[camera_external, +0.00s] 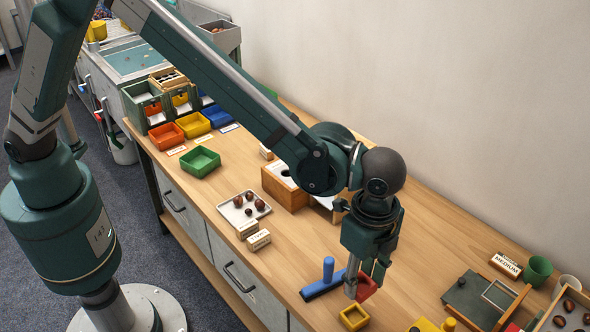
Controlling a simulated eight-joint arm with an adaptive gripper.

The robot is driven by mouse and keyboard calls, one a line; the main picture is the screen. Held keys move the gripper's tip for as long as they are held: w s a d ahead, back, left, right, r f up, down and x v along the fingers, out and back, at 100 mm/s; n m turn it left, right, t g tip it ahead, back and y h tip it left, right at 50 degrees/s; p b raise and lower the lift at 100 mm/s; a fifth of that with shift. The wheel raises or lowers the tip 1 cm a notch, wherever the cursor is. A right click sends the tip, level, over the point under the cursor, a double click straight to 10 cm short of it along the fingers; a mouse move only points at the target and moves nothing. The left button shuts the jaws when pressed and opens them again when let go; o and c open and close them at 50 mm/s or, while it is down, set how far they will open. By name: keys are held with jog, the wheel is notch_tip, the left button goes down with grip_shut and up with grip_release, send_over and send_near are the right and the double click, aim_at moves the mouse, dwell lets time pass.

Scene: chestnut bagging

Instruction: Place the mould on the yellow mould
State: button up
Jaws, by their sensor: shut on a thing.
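My gripper (364,281) hangs over the front right part of the bench, pointing down. It is shut on a red mould (367,289), which is partly hidden by the fingers. The yellow mould (344,321), a small open square frame, lies on the bench just in front of the gripper, slightly to the left of the red mould. The red mould appears behind the yellow one in the picture, not on it. Its exact height above the bench is hard to tell.
A green board with a frame (473,302) and yellow pieces (424,325) are to the right. A tray of chestnuts (232,216) and a green bin (200,161) stand further left.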

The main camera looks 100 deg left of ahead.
jog(key=shift+f, duration=0.1)
jog(key=b, duration=0.1)
send_over(355, 315)
jog(key=shift+f, duration=3)
jog(key=shift+f+b, duration=0.3)
jog(key=shift+f, duration=1.6)
jog(key=shift+f, duration=0.15)
jog(key=o, duration=0.9)
notch_tip(355, 315, up, 12)
jog(key=shift+r+p, duration=0.2)
jog(key=shift+p, duration=0.65)
